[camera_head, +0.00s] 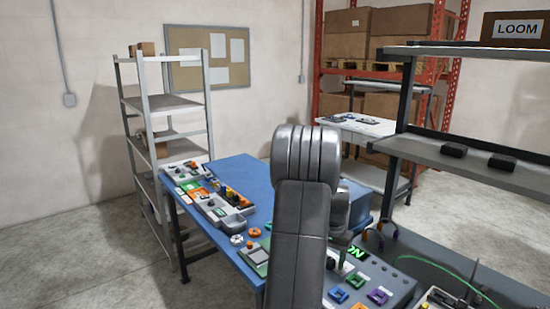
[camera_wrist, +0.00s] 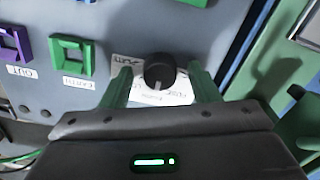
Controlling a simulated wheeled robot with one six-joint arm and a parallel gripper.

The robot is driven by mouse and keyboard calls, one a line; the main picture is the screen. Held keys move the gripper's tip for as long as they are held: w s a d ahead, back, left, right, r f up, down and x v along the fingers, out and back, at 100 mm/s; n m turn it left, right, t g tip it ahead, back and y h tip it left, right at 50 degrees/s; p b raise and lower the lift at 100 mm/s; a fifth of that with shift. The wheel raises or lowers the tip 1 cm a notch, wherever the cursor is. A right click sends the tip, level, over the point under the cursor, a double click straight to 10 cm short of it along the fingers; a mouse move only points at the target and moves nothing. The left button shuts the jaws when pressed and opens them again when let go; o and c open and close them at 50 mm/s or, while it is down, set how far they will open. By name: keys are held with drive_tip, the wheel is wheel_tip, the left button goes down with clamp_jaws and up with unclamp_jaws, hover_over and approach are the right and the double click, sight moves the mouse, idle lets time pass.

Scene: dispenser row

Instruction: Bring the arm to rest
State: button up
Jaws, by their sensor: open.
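My gripper (camera_wrist: 161,72) shows in the wrist view with its two green fingers apart. A round black knob (camera_wrist: 160,73) with a pale pointer mark sits between the fingertips, on a white label of a grey panel (camera_wrist: 100,18). A gap shows on each side of the knob, and I cannot tell whether either finger touches it. The grey panel (camera_head: 398,280) there is partly hidden by the arm too.
A green square frame (camera_wrist: 72,44) and a purple one (camera_wrist: 14,42) stand left of the knob. Trays of parts (camera_head: 222,205) line the table's left side. A grey shelf unit (camera_head: 490,172) stands close on the right. Bare floor (camera_head: 110,255) lies at left.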

drive_tip(key=n+p, duration=0.1)
drive_tip(key=n, duration=0.4)
idle(0.4)
drive_tip(key=shift+r, duration=0.15)
